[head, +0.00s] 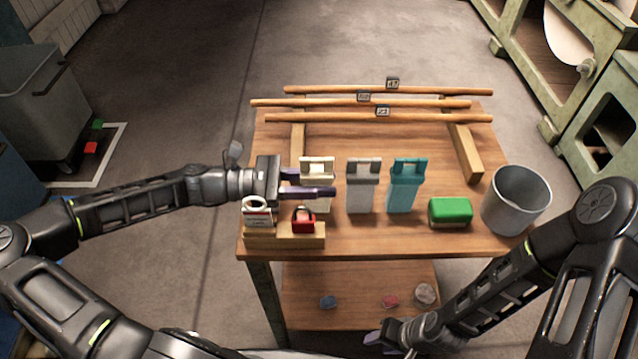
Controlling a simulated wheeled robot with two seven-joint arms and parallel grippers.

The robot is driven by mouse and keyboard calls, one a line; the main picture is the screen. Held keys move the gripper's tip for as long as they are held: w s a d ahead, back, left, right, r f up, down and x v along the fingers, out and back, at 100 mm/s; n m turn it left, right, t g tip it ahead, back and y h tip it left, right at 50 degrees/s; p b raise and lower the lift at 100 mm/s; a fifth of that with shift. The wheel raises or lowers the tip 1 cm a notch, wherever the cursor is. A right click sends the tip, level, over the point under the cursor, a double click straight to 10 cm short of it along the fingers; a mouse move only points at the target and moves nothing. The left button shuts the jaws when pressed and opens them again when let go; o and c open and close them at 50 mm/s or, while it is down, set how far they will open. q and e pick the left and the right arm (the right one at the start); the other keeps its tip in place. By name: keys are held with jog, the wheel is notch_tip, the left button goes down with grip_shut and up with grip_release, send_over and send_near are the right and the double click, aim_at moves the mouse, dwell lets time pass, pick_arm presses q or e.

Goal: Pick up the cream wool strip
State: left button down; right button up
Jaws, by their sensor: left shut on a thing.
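The cream wool strip (318,167) is at the left of a row of three strips on the wooden table. Its top clip part shows above my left gripper and a little of it shows below. My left gripper (316,183) reaches in from the left and is shut on the cream strip; its fingers hide the strip's middle. The strip still appears in line with the grey strip (362,190) and the teal strip (404,190). My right gripper (376,339) is low in front of the table, away from the strips; its finger opening is unclear.
Several wooden rods (420,103) lie across the back on wooden rails (465,150). A green block (450,211) and a metal bucket (515,203) stand at right. A wooden block (285,240) with a red item (303,222) and white roll (257,206) sits front left, below my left gripper.

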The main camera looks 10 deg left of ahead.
aim_at(321, 158)
pick_arm(q)
notch_tip(321, 158, up, 10)
jog(key=shift+f+p, duration=0.1)
jog(key=shift+p, duration=0.4)
dwell(0.8)
